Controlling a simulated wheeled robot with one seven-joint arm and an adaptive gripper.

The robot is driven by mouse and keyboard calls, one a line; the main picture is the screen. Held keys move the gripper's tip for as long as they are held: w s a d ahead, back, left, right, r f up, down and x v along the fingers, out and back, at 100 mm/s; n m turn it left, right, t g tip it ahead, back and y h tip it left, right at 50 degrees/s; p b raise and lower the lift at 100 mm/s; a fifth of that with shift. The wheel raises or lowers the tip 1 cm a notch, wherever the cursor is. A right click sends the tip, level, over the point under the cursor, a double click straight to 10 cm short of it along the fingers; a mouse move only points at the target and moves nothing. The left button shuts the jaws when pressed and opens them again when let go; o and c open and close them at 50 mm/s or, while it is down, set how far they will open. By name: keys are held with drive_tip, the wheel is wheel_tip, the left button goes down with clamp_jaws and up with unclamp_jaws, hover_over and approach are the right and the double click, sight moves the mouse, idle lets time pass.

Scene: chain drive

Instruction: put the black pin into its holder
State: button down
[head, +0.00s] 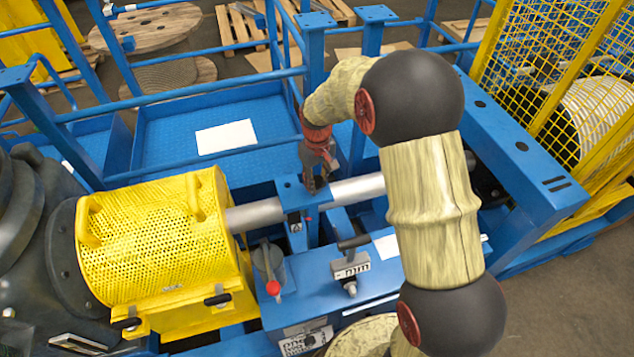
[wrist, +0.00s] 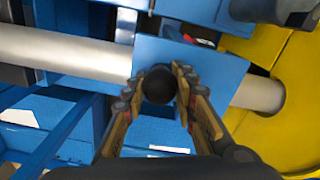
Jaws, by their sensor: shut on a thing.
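My gripper (head: 317,184) points down over a blue bracket (head: 290,190) that sits across the grey shaft. In the wrist view my gripper (wrist: 160,92) has its two fingers closed on either side of the black pin (wrist: 158,84), whose round dark head shows between the fingertips. The blue bracket (wrist: 215,68) lies directly behind the pin in that view. The lower part of the pin is hidden by its head and the bracket, so I cannot tell whether it is in a hole. I cannot make out the pin's holder for certain.
The grey shaft (head: 255,215) runs from the yellow perforated guard (head: 150,235) to the right. A red-knobbed lever (head: 272,286) and a black-handled part (head: 353,242) stand in front of the bracket. Blue railings (head: 190,92) and a white sheet (head: 226,137) lie behind.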

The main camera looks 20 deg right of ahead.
drive_tip(key=c, duration=1.4)
unclamp_jaws()
drive_tip(key=shift+f, duration=0.1)
wheel_tip(320, 180, up, 13)
drive_tip(key=shift+s+f+p, duration=0.1)
drive_tip(key=shift+f+p, duration=0.05)
drive_tip(key=shift+p, duration=1.1)
drive_tip(key=s+r+m+t, duration=0.1)
drive_tip(key=s+r+t, duration=0.1)
drive_tip(key=s+r, duration=0.7)
drive_tip(key=s+r+m+t, duration=0.1)
drive_tip(key=s+r+t, duration=0.1)
drive_tip(key=s+r, duration=0.65)
drive_tip(key=shift+m+t, duration=0.5)
drive_tip(key=shift+t, duration=0.3)
drive_tip(key=s, duration=0.3)
drive_tip(key=s+f, duration=0.1)
drive_tip(key=s, duration=0.3)
drive_tip(key=s+f, duration=0.1)
drive_tip(key=s, duration=0.3)
drive_tip(key=shift+f, duration=0.2)
